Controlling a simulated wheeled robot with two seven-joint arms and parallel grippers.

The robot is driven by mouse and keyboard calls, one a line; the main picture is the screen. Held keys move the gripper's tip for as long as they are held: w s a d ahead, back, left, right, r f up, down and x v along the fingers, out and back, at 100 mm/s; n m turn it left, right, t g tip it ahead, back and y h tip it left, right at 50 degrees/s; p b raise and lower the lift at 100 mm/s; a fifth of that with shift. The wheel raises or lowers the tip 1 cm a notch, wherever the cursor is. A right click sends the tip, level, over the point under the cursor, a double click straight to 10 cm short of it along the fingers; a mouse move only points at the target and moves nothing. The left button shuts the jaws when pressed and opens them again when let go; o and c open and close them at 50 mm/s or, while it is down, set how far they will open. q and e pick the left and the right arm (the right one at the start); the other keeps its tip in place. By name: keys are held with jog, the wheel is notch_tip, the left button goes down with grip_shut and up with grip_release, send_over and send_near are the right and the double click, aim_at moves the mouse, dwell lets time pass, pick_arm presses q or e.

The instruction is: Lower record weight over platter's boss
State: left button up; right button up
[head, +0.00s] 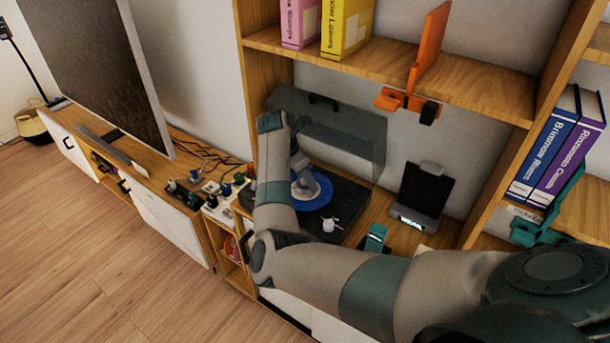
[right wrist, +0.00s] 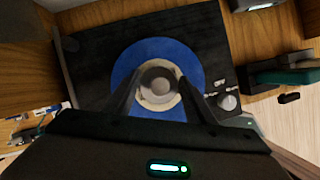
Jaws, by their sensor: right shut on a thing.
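The black turntable (head: 347,203) sits on the wooden cabinet in the head view, with a blue record (head: 322,203) on it. In the right wrist view the turntable (right wrist: 90,55) carries the blue record (right wrist: 187,60) with a pale centre label (right wrist: 145,97). My right gripper (right wrist: 162,92) is shut on the round grey record weight (right wrist: 159,84), which appears over the record's centre. The weight and fingers hide the platter's boss. I cannot tell whether the weight touches the record. In the head view my right gripper (head: 308,187) hangs over the record. My left gripper is not in view.
A raised grey dust cover (head: 335,140) stands behind the turntable. A pale knob (head: 329,225) is at its front. A dark tablet on a stand (head: 425,190) and a teal item (head: 375,238) are to the right. A shelf with an orange bracket (head: 428,55) overhangs.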

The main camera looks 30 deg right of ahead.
jog(key=shift+f, duration=0.25)
jog(key=o, duration=1.3)
jog(key=b+v, duration=0.3)
jog(key=v, duration=1.4)
jog(key=shift+a+r+b, duration=0.15)
jog(key=shift+b, duration=0.2)
